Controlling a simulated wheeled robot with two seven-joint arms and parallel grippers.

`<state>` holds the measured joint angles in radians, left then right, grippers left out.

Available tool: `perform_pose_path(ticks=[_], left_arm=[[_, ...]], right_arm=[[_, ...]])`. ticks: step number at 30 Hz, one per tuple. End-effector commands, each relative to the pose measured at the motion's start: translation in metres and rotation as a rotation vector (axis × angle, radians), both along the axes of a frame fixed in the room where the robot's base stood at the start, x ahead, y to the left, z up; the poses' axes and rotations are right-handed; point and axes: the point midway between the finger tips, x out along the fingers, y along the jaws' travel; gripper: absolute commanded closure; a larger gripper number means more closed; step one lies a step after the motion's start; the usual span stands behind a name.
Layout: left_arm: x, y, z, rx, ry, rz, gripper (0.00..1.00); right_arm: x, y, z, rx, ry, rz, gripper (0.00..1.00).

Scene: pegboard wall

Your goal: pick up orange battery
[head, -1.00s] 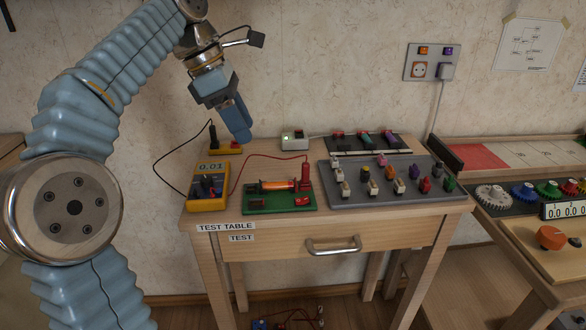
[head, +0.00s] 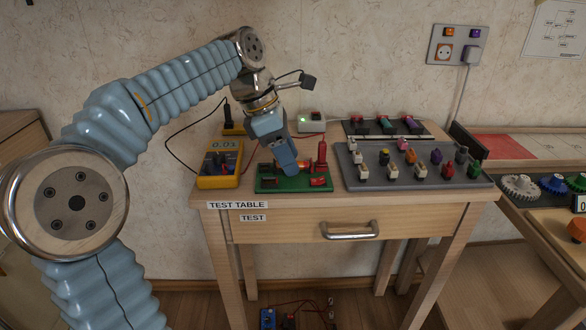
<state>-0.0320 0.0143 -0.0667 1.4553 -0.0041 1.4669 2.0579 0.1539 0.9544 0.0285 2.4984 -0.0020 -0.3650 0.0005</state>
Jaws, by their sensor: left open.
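The orange battery (head: 306,168) lies in the holder on the green board (head: 282,186) at the front of the test table. My left gripper (head: 287,168) is over the board, its fingers pointing down at the battery and hiding much of it. The jaws are open. I cannot tell whether the fingertips touch the battery or hang just above it. My right gripper is not in view.
A red probe (head: 321,155) stands upright at the right of the board. The yellow multimeter (head: 220,168) is to the left. A grey tray (head: 400,180) with several small coloured parts is to the right. A charger (head: 311,122) stands behind.

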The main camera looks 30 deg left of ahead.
Motion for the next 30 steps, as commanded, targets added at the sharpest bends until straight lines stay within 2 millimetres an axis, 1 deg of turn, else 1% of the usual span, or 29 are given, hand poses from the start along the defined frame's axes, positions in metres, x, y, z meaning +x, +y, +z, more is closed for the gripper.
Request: perform_pose_path(ticks=[6,7,16,26,30], left_arm=[[0.0004,-0.0008,-0.0016,0.000,0.000,0.000,0.52],[0.0003,-0.0007,-0.0016,0.000,0.000,0.000,0.53],[0.0003,-0.0005,-0.0015,0.000,0.000,0.000,0.99],[0.0004,-0.0005,-0.0004,0.000,0.000,0.000,1.00],[0.0008,-0.0006,0.0080,0.000,-0.002,-0.001,1.00]], right_arm=[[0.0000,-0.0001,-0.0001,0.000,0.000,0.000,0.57],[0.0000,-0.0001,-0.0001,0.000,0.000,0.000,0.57],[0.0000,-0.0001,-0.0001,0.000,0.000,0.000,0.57],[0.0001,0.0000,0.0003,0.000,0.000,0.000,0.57],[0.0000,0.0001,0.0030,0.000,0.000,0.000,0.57]])
